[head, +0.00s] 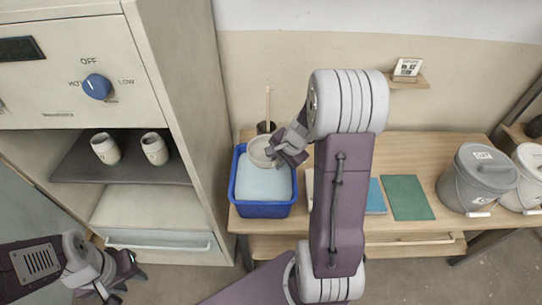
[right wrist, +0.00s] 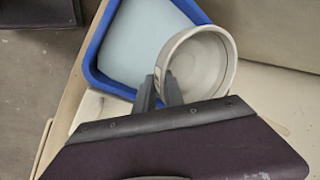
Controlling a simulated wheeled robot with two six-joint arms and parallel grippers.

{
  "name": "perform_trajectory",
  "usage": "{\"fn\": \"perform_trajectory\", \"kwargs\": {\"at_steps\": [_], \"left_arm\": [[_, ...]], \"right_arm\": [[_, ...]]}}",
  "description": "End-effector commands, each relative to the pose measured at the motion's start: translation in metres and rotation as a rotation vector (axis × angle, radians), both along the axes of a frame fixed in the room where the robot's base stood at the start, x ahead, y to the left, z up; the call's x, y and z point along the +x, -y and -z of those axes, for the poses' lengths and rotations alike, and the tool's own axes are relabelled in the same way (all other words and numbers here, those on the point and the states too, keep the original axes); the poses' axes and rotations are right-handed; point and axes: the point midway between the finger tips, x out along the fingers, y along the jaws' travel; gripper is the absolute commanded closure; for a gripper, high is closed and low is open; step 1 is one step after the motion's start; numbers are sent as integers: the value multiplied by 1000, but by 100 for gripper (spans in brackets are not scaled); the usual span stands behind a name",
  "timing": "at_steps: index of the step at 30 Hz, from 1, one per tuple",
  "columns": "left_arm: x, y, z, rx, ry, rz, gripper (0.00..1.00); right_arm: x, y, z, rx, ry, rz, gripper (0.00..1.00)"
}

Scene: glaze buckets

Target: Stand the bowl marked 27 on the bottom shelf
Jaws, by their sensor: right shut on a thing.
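A pale grey-beige bowl (head: 258,150) is held over the blue tub by my right gripper (head: 279,153). In the right wrist view the bowl (right wrist: 212,62) has its opening toward the camera, and my right gripper (right wrist: 162,88) is shut on its near rim. The bowl looks empty; no number on it can be read. The bottom shelf (head: 140,209) is the pale, bare surface in the cabinet at the left, below a dark upper shelf (head: 84,165). My left gripper (head: 122,279) is empty, low at the left in front of the cabinet, its fingers apart.
Two cups (head: 105,148) (head: 154,148) stand on the upper shelf. The blue tub (head: 264,210) of pale liquid stands on the wooden table (head: 442,222). Lidded grey buckets (head: 475,182) stand at the right, and a green sheet (head: 407,198) lies between. The cabinet's side wall (head: 196,110) separates shelves and table.

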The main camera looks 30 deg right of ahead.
Motion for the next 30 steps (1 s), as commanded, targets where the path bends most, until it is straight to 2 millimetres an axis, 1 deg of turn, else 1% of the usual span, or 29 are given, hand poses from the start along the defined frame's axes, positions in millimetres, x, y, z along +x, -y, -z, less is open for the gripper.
{"fn": "perform_trajectory", "kwargs": {"at_steps": [8, 11, 12, 14, 17, 18, 20, 21, 22, 24, 27, 30], "left_arm": [[0, 0, -2, 0, 0, 0, 64], [0, 0, -10, 0, 0, 0, 64], [0, 0, -15, 0, 0, 0, 64], [0, 0, -17, 0, 0, 0, 64], [0, 0, -21, 0, 0, 0, 64], [0, 0, -23, 0, 0, 0, 64], [0, 0, -25, 0, 0, 0, 64], [0, 0, -26, 0, 0, 0, 64], [0, 0, -26, 0, 0, 0, 64], [0, 0, -25, 0, 0, 0, 64], [0, 0, -24, 0, 0, 0, 64], [0, 0, -24, 0, 0, 0, 64]], "right_arm": [[1, -2, -2, -1, 1, -7, 100], [3, -20, -2, 1, -2, -53, 100], [4, -33, 0, 2, -4, -87, 100], [2, -48, 4, 2, -3, -161, 100], [-5, -73, 10, 4, -4, -365, 100], [-9, -83, 11, 4, -3, -464, 100], [-17, -98, 13, 4, -1, -639, 100], [-22, -107, 14, 3, -1, -770, 100], [-27, -112, 15, 3, 0, -863, 100], [-35, -120, 14, 2, 2, -1046, 100], [-43, -125, 12, 2, 1, -1216, 100], [-46, -128, 11, 1, 2, -1309, 100]]}}
